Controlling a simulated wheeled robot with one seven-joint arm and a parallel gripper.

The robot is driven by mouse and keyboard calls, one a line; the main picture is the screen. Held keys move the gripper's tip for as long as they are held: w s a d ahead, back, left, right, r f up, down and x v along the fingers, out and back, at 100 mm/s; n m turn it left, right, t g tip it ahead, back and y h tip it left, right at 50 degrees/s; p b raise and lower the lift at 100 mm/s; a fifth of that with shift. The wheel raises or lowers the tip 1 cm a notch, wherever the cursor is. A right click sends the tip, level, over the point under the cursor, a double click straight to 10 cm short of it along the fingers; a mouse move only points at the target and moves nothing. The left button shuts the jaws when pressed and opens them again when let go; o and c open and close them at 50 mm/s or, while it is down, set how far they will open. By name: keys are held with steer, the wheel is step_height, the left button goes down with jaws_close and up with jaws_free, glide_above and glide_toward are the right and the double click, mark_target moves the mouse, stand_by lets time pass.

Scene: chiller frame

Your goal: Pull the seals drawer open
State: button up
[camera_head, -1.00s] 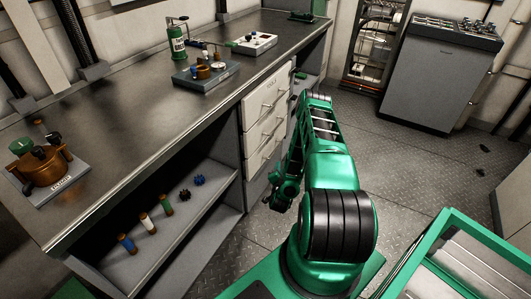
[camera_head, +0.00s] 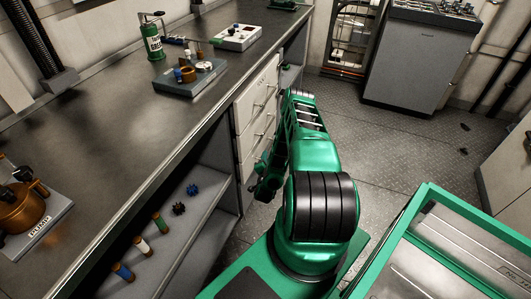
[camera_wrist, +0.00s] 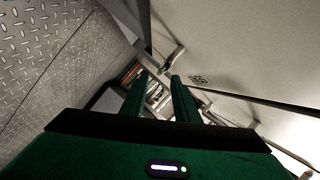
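A stack of white drawers (camera_head: 256,108) with bar handles is set under the bench. The drawers look shut. I cannot read which one is the seals drawer. In the wrist view a pale drawer front (camera_wrist: 235,50) with a small unreadable label fills the upper right. A metal handle (camera_wrist: 174,56) stands out from it, beyond my fingertips. My gripper (camera_wrist: 158,82) is open, with two dark green fingers apart and nothing seen between them. In the head view my gripper (camera_head: 263,180) is low beside the drawer stack, partly hidden by my arm.
The bench top (camera_head: 120,105) carries a green can (camera_head: 153,42), a tray of parts (camera_head: 190,76) and a bronze pump (camera_head: 22,205). An open shelf (camera_head: 185,235) below holds several small coloured parts. A green-framed cart (camera_head: 430,245) is close on the right.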

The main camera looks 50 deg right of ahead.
steer(key=x, duration=0.6)
steer(key=shift+w+d+f, duration=0.1)
steer(key=shift+w+d, duration=0.05)
steer(key=shift+w, duration=0.15)
steer(key=shift+c, duration=0.7)
jaws_close()
